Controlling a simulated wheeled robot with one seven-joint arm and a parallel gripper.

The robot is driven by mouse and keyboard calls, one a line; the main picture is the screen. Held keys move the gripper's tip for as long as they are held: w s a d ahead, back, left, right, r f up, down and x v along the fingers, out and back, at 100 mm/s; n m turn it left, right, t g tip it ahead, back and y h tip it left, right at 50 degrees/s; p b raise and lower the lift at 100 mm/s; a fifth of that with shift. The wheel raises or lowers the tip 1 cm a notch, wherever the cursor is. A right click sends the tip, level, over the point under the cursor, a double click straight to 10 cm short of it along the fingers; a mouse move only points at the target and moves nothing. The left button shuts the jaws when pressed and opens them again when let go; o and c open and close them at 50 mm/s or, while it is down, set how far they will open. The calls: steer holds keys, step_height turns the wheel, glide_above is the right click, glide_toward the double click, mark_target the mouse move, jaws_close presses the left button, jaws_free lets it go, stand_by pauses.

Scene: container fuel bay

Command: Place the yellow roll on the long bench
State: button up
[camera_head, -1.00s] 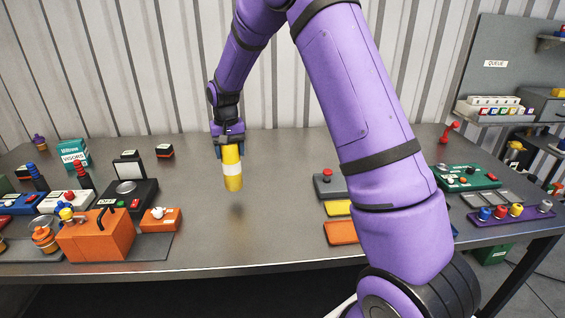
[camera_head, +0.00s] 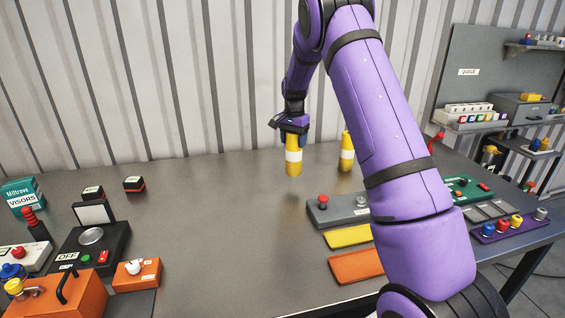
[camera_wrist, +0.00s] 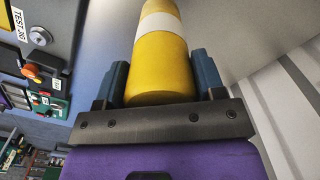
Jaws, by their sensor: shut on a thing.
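The yellow roll (camera_head: 293,165) has a white band around its middle. My gripper (camera_head: 292,137) is shut on its upper end and holds it about upright above the long bench (camera_head: 220,215). In the wrist view the roll (camera_wrist: 160,70) sits between the two blue-grey fingers of my gripper (camera_wrist: 160,88). A second yellow cylinder (camera_head: 346,160) with a white band stands on the bench to the right, partly beside my arm.
A grey box with a red button (camera_head: 322,203), a yellow block (camera_head: 350,236) and an orange block (camera_head: 355,266) lie right of the middle. An orange case (camera_head: 60,300) and a black scale (camera_head: 92,245) stand at the left. The bench's middle is clear.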

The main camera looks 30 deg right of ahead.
mark_target(293, 155)
steer(key=shift+a+f, duration=0.1)
steer(key=shift+f, duration=3.1)
steer(key=o, duration=1.4)
